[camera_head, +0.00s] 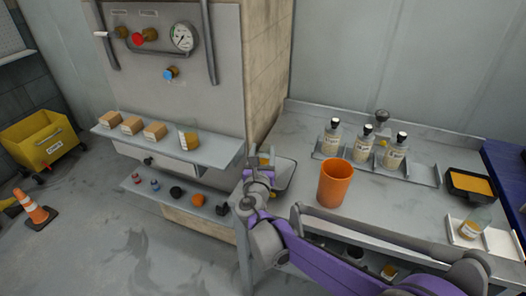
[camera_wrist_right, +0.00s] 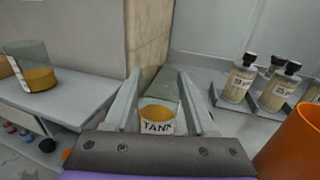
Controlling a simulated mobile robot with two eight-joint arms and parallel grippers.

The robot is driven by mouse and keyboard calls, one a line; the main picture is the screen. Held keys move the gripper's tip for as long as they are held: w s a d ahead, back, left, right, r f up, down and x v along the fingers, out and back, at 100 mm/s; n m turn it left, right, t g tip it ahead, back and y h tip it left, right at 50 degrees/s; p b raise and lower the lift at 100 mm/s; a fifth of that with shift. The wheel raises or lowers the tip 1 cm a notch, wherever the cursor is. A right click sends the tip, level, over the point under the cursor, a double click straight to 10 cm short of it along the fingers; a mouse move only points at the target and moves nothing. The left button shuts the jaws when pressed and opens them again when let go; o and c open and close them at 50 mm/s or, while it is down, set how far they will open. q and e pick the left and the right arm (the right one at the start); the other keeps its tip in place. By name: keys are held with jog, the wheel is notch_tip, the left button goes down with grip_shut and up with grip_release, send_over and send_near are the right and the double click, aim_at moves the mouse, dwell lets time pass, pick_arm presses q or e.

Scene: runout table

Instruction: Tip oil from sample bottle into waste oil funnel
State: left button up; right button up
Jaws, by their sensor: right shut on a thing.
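My right gripper (camera_head: 262,165) is at the left end of the metal table, beside the tall panel. It is shut on a clear sample bottle of amber oil (camera_wrist_right: 158,112) with a white label reading TANK. In the wrist view the bottle sits between the two fingers and looks about upright. In the head view the gripper mostly hides it. My left gripper is not in view.
An orange cup (camera_head: 335,184) stands right of the gripper. Several dark-capped bottles (camera_head: 363,146) stand in a rack behind it. A shelf (camera_head: 220,150) with boxes and a beaker is left.

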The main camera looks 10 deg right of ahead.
jog(key=shift+w, duration=0.2)
jog(key=shift+r, duration=0.1)
jog(key=m+g+p, duration=0.1)
jog(key=m, duration=0.1)
jog(key=shift+s+m+g+y, duration=0.15)
jog(key=shift+m+g+y, duration=0.15)
jog(key=shift+m+y, duration=0.1)
jog(key=shift+a+f+m+g+y, duration=0.1)
jog(key=shift+f+m+g+y, duration=0.45)
jog(key=shift+m, duration=0.45)
jog(key=shift+m+g+y, duration=0.35)
jog(key=shift+m+y, duration=0.1)
jog(key=shift+m, duration=0.35)
jog(key=shift+d+f+m+y+b, duration=0.25)
jog(key=shift+m+y+b, duration=0.3)
jog(key=shift+m+y, duration=0.2)
jog(key=shift+m+g+y+b, duration=0.45)
jog(key=shift+m+g+b, duration=0.1)
jog(key=shift+b, duration=0.2)
jog(key=shift+m+y+b, duration=0.3)
jog(key=shift+m+b, duration=0.05)
jog(key=shift+m, duration=0.05)
jog(key=shift+r, duration=0.1)
